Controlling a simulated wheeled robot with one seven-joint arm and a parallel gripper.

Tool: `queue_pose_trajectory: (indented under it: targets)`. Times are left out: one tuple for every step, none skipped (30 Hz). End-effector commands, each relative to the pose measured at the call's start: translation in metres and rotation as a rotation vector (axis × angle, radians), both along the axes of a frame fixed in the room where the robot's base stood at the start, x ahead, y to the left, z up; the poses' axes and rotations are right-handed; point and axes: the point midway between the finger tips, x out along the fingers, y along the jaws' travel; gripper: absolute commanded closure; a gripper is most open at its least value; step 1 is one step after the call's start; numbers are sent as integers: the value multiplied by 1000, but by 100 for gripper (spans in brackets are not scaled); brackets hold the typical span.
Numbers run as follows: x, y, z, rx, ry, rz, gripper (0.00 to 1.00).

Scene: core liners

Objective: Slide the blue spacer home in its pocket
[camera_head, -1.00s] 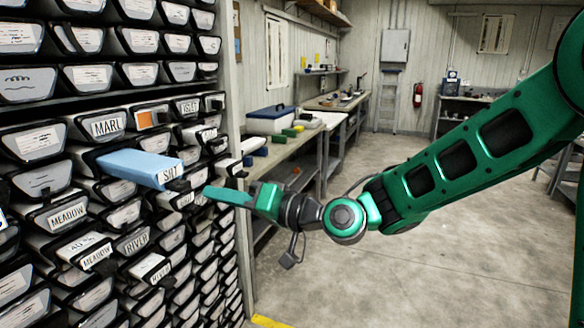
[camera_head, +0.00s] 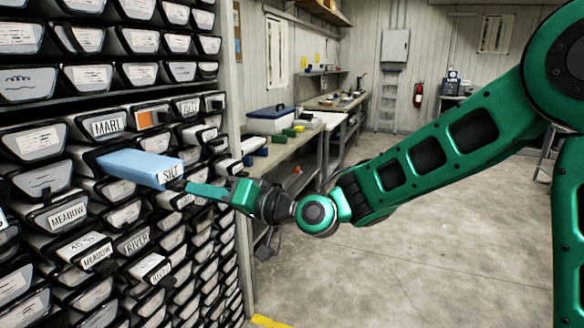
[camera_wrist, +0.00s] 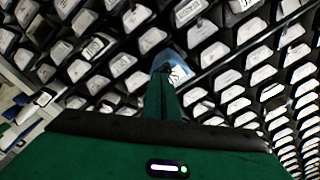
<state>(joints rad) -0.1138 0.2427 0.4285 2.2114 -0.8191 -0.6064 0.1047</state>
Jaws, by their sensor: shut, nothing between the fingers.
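The blue spacer (camera_head: 138,167) is a long light-blue block with a white end face marked SILT. It sticks out of its pocket in the rack, and its front part stands well clear of the neighbouring fronts. My gripper (camera_head: 186,186) is green, with its fingers shut and empty. The fingertips are at the right side of the SILT face, touching or very close; I cannot tell which. In the wrist view, the spacer's blue end (camera_wrist: 172,64) shows just beyond the closed fingers (camera_wrist: 160,84), which partly cover it. The pocket's inside is hidden.
Rows of labelled drawers fill the rack (camera_head: 62,172) around the spacer. Some fronts, like the MEADOW drawer (camera_head: 88,249), stick out below it. A bench (camera_head: 287,160) with a blue-lidded box (camera_head: 270,119) stands behind my gripper. The floor to the right is clear.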

Motion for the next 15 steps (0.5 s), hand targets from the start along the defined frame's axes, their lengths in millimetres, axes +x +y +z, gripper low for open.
queue_pose_trajectory:
  targets:
    - [1,2,0,1,0,1,100]
    - [1,4,0,1,0,1,100]
    - [2,5,0,0,-1,0,100]
    - [3,6,0,-1,-1,1,100]
    - [3,7,0,-1,-1,1,100]
    - [3,9,0,0,-1,1,100]
    - [4,10,0,0,0,1,100]
    - [4,12,0,0,0,1,100]
    - [5,13,0,0,0,1,100]
    - [5,14,0,0,0,1,100]
    - [6,16,0,0,0,1,100]
    - [7,17,0,0,-1,1,100]
    - [7,18,0,-1,-1,1,100]
    - [8,19,0,-1,0,1,100]
    - [8,21,0,-1,0,1,100]
